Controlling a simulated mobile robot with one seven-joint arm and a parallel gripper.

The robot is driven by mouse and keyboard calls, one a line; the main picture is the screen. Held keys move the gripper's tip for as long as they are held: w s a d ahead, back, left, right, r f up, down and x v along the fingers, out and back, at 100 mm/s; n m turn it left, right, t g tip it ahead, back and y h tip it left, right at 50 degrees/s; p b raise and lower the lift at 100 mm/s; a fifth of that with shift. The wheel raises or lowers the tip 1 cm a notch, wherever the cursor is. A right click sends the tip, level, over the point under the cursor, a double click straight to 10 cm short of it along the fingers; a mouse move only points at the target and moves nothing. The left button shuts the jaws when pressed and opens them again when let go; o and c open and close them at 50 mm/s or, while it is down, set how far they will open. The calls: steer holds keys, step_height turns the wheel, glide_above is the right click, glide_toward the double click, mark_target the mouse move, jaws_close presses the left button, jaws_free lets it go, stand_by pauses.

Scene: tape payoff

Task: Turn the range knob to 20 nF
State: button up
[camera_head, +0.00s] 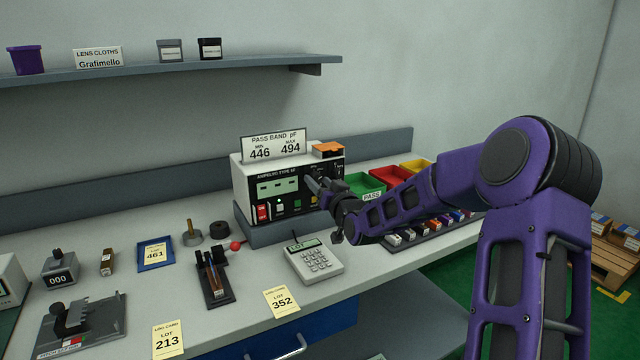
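The meter (242,188), a white box with a black front panel, stands on a grey plinth on the bench. Its panel carries a pale green display (277,187), a red switch (262,212) and several small coloured buttons. My gripper (314,186) is at the right part of the panel, with its fingers toward the meter. The range knob cannot be made out; my gripper and wrist cover that part of the panel. The fingers are small and dark, so I cannot tell whether they are open, shut or touching anything.
A pass band sign (273,146) and an orange block (328,150) sit on top of the meter. Green (364,185), red and yellow bins stand to the right, behind my arm.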

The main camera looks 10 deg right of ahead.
jaws_close()
steer(key=m+p, duration=0.1)
steer(key=m, duration=0.5)
steer(key=shift+d+r+g+p, duration=0.1)
steer(key=shift+r+g+p, duration=0.05)
steer(key=shift+g+p, duration=0.15)
steer(key=m+p, duration=0.1)
steer(key=m, duration=0.4)
steer(key=shift+g+p, duration=0.3)
steer(key=shift+p, duration=0.05)
steer(key=shift+m, duration=0.4)
steer(key=shift+o, duration=1.6)
jaws_free()
